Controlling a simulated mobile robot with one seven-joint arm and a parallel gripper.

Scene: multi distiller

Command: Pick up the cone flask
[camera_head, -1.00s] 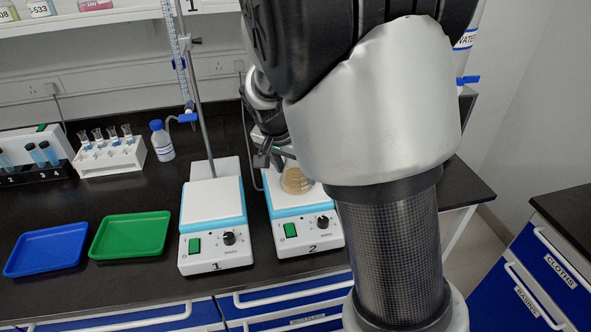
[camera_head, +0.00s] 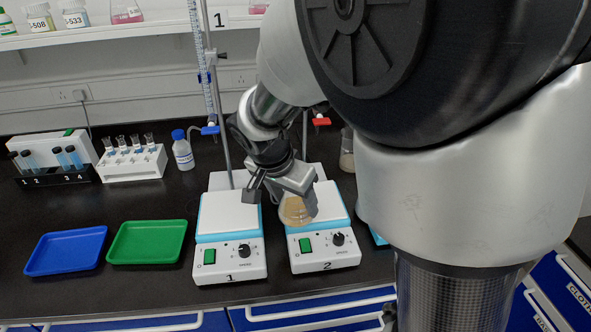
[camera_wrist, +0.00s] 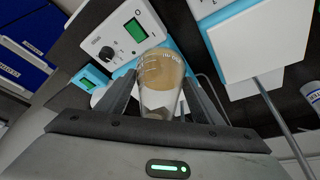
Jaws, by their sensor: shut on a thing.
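The cone flask (camera_head: 297,211) holds a light brown liquid. My gripper (camera_head: 283,184) is shut on it. In the head view it shows at the left side of the plate of stirrer 2 (camera_head: 328,202), and it looks raised off that plate. In the wrist view the flask (camera_wrist: 161,72) sits between the two fingers of my gripper (camera_wrist: 162,100), its liquid end pointing away from the palm. The exact gap below the flask cannot be told.
Stirrer 1 (camera_head: 229,212) stands close on the left, with a burette stand (camera_head: 221,110) behind it. Another flask (camera_head: 347,158) stands behind, partly hidden by my arm. A green tray (camera_head: 148,241), a blue tray (camera_head: 67,250), test-tube racks and a bottle (camera_head: 182,152) are further left.

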